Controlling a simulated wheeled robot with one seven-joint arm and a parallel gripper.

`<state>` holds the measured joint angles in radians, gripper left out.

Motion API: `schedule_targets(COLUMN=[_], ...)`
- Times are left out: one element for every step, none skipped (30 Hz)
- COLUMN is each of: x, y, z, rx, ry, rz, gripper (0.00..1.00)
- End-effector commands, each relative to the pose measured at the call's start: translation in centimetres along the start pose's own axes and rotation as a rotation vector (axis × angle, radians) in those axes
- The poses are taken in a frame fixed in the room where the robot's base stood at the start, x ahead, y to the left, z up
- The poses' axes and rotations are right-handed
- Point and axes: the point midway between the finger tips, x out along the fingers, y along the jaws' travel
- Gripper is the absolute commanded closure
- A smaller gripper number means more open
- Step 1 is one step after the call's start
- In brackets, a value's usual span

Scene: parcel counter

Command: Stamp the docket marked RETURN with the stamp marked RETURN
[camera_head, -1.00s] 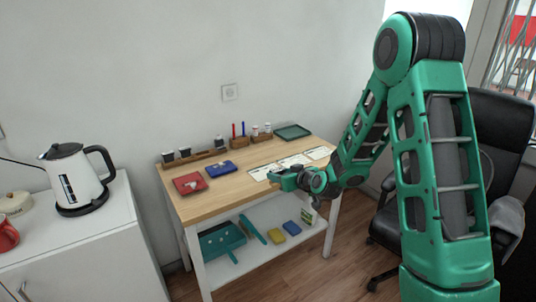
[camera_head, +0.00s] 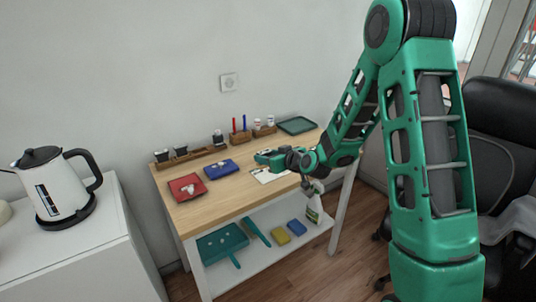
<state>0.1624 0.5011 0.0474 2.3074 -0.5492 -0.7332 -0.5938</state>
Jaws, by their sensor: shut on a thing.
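My gripper (camera_head: 266,157) is above the right half of the wooden table, over the dockets. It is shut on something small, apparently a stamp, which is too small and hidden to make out. A white docket (camera_head: 268,176) lies on the table just below and in front of the gripper. The other dockets are mostly hidden behind my arm. No marking on a docket can be read. Dark stamps (camera_head: 180,151) stand in a wooden rack (camera_head: 197,153) at the back left, with a bare stretch toward its right end. Their labels cannot be read.
A red ink pad (camera_head: 187,188) and a blue ink pad (camera_head: 222,167) lie left of the gripper. A pen holder (camera_head: 241,136) and a green tray (camera_head: 296,125) stand at the back.

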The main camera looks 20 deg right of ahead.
Motion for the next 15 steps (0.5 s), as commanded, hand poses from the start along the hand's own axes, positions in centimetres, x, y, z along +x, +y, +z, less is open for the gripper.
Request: schedule_targets(x=[0.1,0.1,0.2,0.3,0.4,0.5,0.6,0.7,0.8,0.9,0.9,1.0,1.1,1.2,1.2], y=[0.4,0.6,0.7,0.8,0.9,1.0,1.1,1.1,1.2,1.3,1.3,1.2,1.2,1.2,1.2], z=[0.6,0.9,1.3,1.6,1.9,2.2,2.5,2.7,3.0,3.2,3.4,3.7,3.8,4.0,4.1], rx=[0.003,0.004,0.006,0.006,0.006,0.006,0.008,0.008,0.007,0.007,0.007,0.008,0.008,0.007,0.007], ry=[-0.003,-0.003,-0.003,-0.003,-0.003,-0.003,-0.003,-0.003,-0.003,-0.002,-0.002,-0.003,-0.002,-0.002,-0.001], rz=[0.005,0.006,0.008,0.010,0.011,0.012,0.012,0.012,0.014,0.015,0.015,0.015,0.014,0.014,0.014], gripper=[1.00,1.00,1.00,1.00,1.00,1.00,1.00,1.00,1.00,1.00,1.00,1.00,1.00,1.00,1.00])
